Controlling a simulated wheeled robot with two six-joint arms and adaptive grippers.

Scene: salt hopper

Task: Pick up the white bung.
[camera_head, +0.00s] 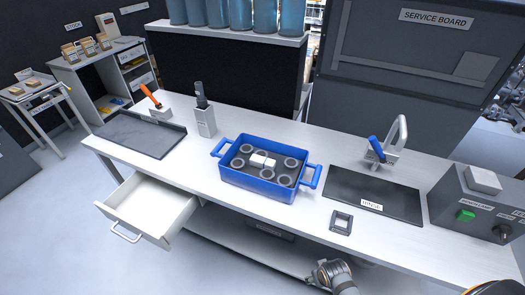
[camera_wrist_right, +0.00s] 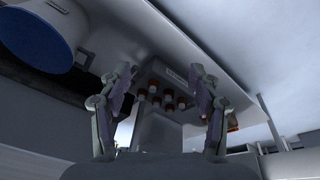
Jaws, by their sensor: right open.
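A small white piece (camera_head: 258,160), which looks like the white bung, lies among several grey rings (camera_head: 239,163) in the blue crate (camera_head: 262,187) on the workbench. Its exact shape is too small to tell. My right gripper (camera_wrist_right: 162,105) is open in the right wrist view, with nothing between its fingers. The bung does not show in that view. My left gripper is not in view.
The dark mat (camera_head: 375,196) and a small grey square frame (camera_head: 341,222) lie right of the crate. A dark tray (camera_head: 139,134) is at left, above an open drawer (camera_head: 150,207). A control box (camera_head: 480,208) stands at far right. A blue-and-white round container (camera_wrist_right: 40,32) shows in the wrist view.

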